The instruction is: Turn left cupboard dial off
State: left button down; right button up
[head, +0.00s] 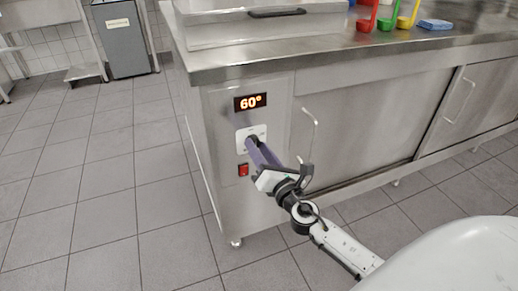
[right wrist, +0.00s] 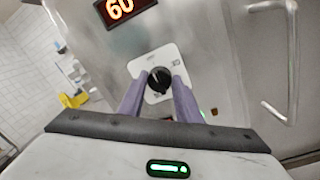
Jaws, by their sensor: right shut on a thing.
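The black dial sits on a white plate (head: 243,148) on the left end of the steel cupboard front, below a display (head: 250,102) reading 60°. In the right wrist view, the round black dial (right wrist: 159,80) sits between the two purple fingers of my right gripper (right wrist: 158,90), against its white plate (right wrist: 175,62). My right gripper (head: 252,143) is shut on the dial in the head view, where its fingers hide most of the dial. My left gripper is in neither view.
A red switch (head: 243,170) is below the dial plate. A vertical door handle (head: 312,135) stands just right of my right gripper.

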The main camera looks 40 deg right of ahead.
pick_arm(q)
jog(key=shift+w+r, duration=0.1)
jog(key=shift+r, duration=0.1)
pick_arm(e)
jog(key=o, duration=1)
jog(key=shift+o, duration=0.2)
pick_arm(q)
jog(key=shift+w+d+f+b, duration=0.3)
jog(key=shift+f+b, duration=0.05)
jog(key=shift+b, duration=0.25)
pick_arm(e)
jog(key=s+a, duration=0.2)
jog(key=s, duration=0.8)
jog(key=shift+f, duration=0.2)
jog(key=shift+f, duration=0.1)
